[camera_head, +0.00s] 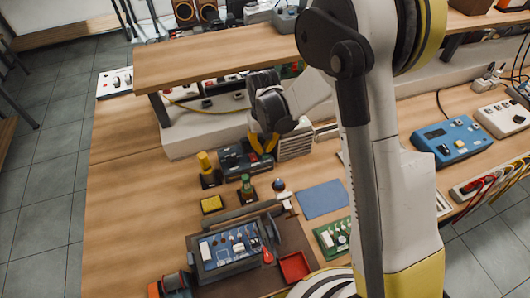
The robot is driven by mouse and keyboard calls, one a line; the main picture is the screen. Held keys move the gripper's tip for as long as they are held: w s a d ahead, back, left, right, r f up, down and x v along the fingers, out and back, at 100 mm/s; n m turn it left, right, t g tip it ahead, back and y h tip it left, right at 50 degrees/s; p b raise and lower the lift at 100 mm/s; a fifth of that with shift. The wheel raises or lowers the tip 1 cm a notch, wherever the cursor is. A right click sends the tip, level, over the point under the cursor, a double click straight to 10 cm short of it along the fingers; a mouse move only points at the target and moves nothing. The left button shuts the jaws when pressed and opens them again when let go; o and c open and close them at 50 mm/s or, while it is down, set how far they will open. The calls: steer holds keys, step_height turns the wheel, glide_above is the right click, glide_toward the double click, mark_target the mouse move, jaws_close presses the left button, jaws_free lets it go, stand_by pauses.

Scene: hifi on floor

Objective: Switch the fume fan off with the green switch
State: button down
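My gripper (263,146), dark with yellow fingers, points down at the back middle of the bench. Its fingers are over or beside a dark box with knobs (238,160); I cannot tell whether they touch it. The two fingers look spread, with no object visible between them. A pale box with a slatted grille (295,145), possibly the fume fan, is just right of the fingers. I cannot make out a green switch for sure; the gripper may hide it. A small green upright piece (246,185) stands on a dark base in front of the box.
A yellow upright piece (205,164) and yellow sponge (211,204) are left of the box. A blue cloth (322,199), dark mat and blue-panelled instrument (228,246) lie nearer. A raised shelf (215,55) overhangs behind. A blue meter (452,138) is right. The left bench is clear.

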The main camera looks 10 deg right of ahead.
step_height(320, 180, up, 3)
steer(key=shift+w+f+p, duration=0.15)
steer(key=shift+p, duration=0.55)
steer(key=shift+r+p, duration=0.95)
steer(key=shift+r, duration=0.75)
steer(key=shift+f, duration=0.1)
